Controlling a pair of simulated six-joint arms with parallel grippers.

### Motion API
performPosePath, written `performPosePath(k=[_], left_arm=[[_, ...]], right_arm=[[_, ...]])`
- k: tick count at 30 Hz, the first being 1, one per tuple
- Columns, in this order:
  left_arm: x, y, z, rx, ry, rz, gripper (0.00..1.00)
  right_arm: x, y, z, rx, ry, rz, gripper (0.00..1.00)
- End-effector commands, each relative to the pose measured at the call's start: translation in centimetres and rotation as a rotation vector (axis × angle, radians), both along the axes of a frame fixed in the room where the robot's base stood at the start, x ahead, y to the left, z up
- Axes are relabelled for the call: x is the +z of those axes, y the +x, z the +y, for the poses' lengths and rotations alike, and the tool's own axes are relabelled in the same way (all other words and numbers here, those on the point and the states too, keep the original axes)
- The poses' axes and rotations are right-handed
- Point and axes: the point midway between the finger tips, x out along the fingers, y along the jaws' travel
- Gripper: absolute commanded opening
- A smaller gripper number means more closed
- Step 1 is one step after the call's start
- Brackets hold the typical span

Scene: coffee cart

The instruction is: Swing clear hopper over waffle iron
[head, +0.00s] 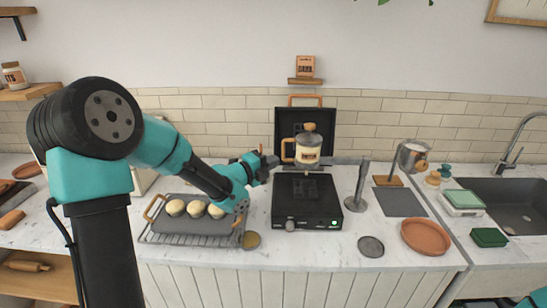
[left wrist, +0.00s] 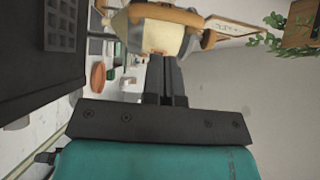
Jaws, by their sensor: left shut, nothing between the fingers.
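The clear hopper (head: 308,147) has a dark lid, a cream label and a wooden handle on its left side. It sits on a swing arm (head: 340,160) from a metal post (head: 355,188), above the waffle iron (head: 305,205). The iron's dark lid (head: 322,122) stands open behind. My left gripper (head: 273,162) is shut and empty, just left of the hopper's handle. In the left wrist view the hopper (left wrist: 158,38) is close ahead of the shut fingers (left wrist: 165,60); I cannot tell whether they touch. My right gripper is not seen.
A rack with a tray of several buns (head: 195,208) stands left of the iron. A dark disc (head: 370,246) lies in front.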

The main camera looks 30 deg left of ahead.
Motion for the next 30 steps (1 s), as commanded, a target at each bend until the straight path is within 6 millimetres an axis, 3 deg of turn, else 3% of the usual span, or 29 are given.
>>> performPosePath(k=[9,15,30], left_arm=[[0.0,-5.4,3.5,0.006,0.0,0.001,0.0],[0.0,-7.3,4.7,0.005,0.0,0.001,0.0],[0.0,-7.7,4.8,0.002,0.0,0.001,0.0]], right_arm=[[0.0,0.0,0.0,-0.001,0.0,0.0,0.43],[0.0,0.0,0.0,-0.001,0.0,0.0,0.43],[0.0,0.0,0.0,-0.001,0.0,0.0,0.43]])
